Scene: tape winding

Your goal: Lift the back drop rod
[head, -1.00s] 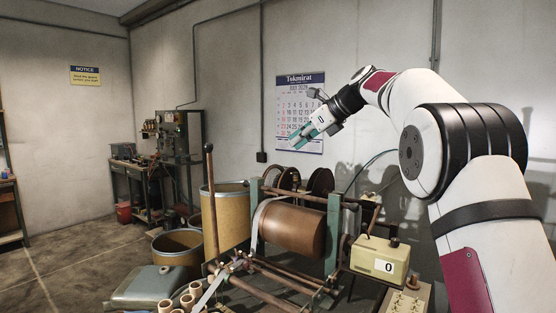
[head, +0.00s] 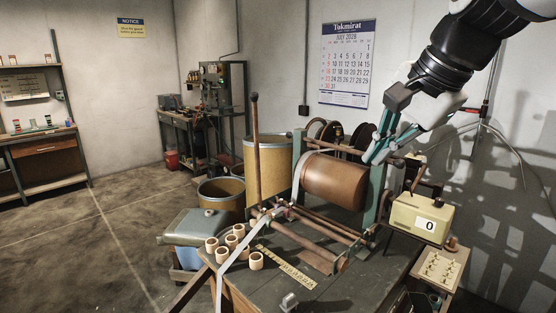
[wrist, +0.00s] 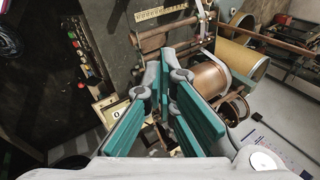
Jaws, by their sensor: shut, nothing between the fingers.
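The winding machine holds a copper-brown drum (head: 335,180) between green uprights. A thin brown rod (head: 345,147) runs across just above and behind the drum. Lower brown rods (head: 318,226) run along the machine's front; I cannot tell for sure which rod is the back drop rod. My gripper (head: 377,152) has green fingers, is shut and empty, and points down near the drum's right end and the right upright. In the wrist view my gripper (wrist: 167,62) shows with the drum (wrist: 208,80) just right of its fingertips. The fingers hide part of the machine's right side.
A counter box (head: 420,218) reading 0 stands right of the machine. A tall lever (head: 256,150) rises at the left. Cardboard drums (head: 267,165) stand behind. Small rolls (head: 232,241) and a ruler (head: 286,266) lie on the bench (head: 335,290). Floor at left is clear.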

